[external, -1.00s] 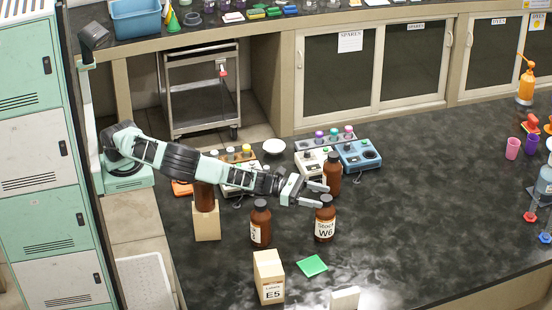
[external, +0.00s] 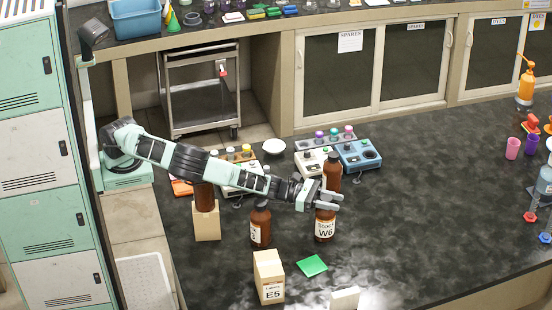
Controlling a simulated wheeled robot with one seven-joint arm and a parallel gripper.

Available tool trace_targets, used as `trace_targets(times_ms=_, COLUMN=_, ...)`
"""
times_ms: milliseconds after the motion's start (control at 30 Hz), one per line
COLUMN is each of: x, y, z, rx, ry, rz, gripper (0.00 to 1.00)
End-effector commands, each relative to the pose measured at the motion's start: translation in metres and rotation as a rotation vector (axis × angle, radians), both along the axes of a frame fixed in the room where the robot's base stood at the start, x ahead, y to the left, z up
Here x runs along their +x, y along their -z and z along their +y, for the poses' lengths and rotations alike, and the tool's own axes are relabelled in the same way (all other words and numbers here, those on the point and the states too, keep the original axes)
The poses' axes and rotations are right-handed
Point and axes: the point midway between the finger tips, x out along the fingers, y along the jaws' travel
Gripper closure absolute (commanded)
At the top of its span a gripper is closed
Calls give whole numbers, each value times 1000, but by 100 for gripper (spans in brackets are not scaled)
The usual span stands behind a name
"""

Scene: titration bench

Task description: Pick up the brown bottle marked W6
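The brown bottle marked W6 (external: 325,226) stands upright on the dark bench, its white "Stock W6" label facing the camera. My gripper (external: 332,200) is at the top of this bottle, with its fingers apart, one nearer the camera and one farther. The bottle's cap and neck are mostly hidden by the fingers. I cannot tell whether the fingers touch it. The bottle shows no lift or tilt.
Another labelled brown bottle (external: 260,228) stands to the left, and one (external: 332,172) stands close behind my gripper. A brown bottle (external: 204,196) sits on a wooden block (external: 206,222). A box marked E5 (external: 269,277) and a green square (external: 312,266) lie in front.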

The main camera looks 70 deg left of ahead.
Motion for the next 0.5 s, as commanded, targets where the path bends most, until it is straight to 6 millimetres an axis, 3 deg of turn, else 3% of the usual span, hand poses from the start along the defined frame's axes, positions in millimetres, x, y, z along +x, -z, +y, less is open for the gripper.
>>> trace_targets(times_ms=33, x=0, y=0, z=0, rx=0, ry=0, rz=0, gripper=89)
trace_targets(times_ms=100, x=0, y=0, z=0, rx=0, ry=0, rz=0, gripper=100)
trace_targets(times_ms=500, x=0, y=-11, z=0, rx=-2, ry=0, rz=-5, gripper=100)
